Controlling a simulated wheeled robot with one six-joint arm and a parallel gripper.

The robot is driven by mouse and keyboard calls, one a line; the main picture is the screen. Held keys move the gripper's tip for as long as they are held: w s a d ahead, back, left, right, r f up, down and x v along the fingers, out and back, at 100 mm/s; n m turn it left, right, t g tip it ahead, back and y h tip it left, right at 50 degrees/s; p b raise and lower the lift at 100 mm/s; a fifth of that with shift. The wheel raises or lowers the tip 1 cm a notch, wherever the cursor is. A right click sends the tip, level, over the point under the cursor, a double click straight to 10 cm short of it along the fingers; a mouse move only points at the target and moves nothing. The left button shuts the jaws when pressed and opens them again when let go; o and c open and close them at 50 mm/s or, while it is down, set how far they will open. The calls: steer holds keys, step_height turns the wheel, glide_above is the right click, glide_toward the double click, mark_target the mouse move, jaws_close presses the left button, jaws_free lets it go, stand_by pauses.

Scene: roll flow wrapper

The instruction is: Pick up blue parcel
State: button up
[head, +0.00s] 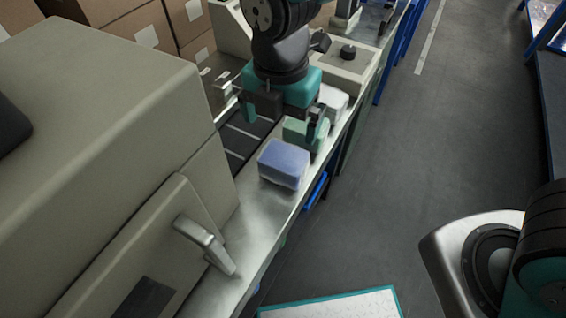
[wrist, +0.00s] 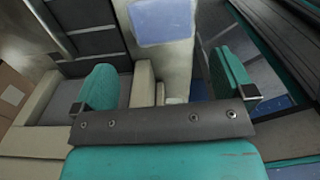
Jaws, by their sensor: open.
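The blue parcel (head: 284,162) is a small block with rounded edges. It sits on the metal ledge beside the machine, near its outer edge. In the wrist view the blue parcel (wrist: 160,22) shows at the top, beyond my fingertips and between their lines. My gripper (head: 282,122) is open, with its teal fingers spread apart and nothing held. In the head view it is just behind the parcel, farther along the ledge. The wrist view also shows my open gripper (wrist: 164,80).
The large beige machine (head: 110,120) with a handle (head: 203,242) borders the ledge on the left. Open grey floor (head: 430,130) lies to the right.

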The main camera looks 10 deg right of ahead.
mark_target(284, 157)
steer(key=f, duration=1.2)
steer(key=shift+d+f, duration=0.2)
steer(key=shift+f, duration=0.1)
steer(key=c, duration=0.8)
steer(key=shift+r, duration=0.1)
steer(key=shift+c, duration=0.2)
